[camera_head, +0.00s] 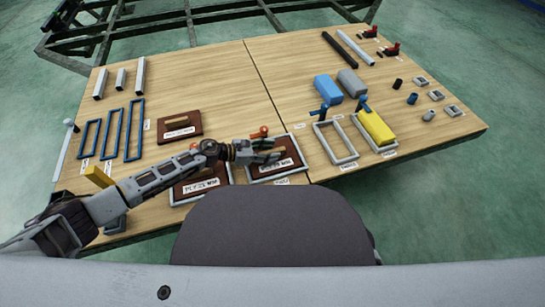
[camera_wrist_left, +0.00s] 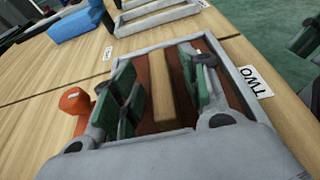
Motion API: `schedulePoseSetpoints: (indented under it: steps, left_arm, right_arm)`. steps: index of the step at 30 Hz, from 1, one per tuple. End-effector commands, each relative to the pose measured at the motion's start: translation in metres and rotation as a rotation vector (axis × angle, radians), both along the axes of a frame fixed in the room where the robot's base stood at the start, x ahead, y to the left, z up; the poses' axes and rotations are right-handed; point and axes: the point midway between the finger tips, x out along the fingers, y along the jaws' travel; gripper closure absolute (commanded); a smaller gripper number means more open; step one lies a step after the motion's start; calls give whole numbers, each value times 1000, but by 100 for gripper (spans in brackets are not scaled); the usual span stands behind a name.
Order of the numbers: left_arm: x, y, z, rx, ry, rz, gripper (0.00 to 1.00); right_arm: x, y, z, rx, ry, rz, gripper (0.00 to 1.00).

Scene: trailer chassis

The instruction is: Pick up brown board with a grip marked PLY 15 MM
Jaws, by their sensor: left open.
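A brown board (camera_head: 288,162) with a raised grip lies in a grey frame at the table's near middle. My left gripper (camera_head: 275,153) is over it and hides part of it. In the left wrist view the open green-padded jaws (camera_wrist_left: 155,95) stand either side of the board's light wooden grip bar (camera_wrist_left: 172,88), with no clear contact. A second brown board (camera_head: 200,186) lies in a frame to the left, partly under my left arm. A third brown board (camera_head: 181,122) lies farther back. Their labels are too small to read surely.
An orange-handled part (camera_head: 260,132) stands close behind my left gripper and shows in the wrist view (camera_wrist_left: 75,102). A label reading TWO (camera_wrist_left: 255,82) lies beside the frame. Empty grey frame (camera_head: 335,143) and yellow block (camera_head: 376,126) are to the right.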

Motion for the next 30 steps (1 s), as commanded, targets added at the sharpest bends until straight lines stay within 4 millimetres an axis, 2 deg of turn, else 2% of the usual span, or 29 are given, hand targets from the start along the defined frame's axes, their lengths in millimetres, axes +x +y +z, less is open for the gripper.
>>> schedulePoseSetpoints:
  steps: [2, 12, 30]
  left_arm:
    - [0, 0, 0, 0, 0, 0, 57]
    - [0, 0, 0, 0, 0, 0, 100]
    - [0, 0, 8, -2, -2, 0, 100]
  right_arm:
    - [-1, 0, -1, 1, 3, -1, 60]
    - [-4, 1, -2, 2, 9, -1, 60]
    - [0, 0, 3, -2, 4, -2, 60]
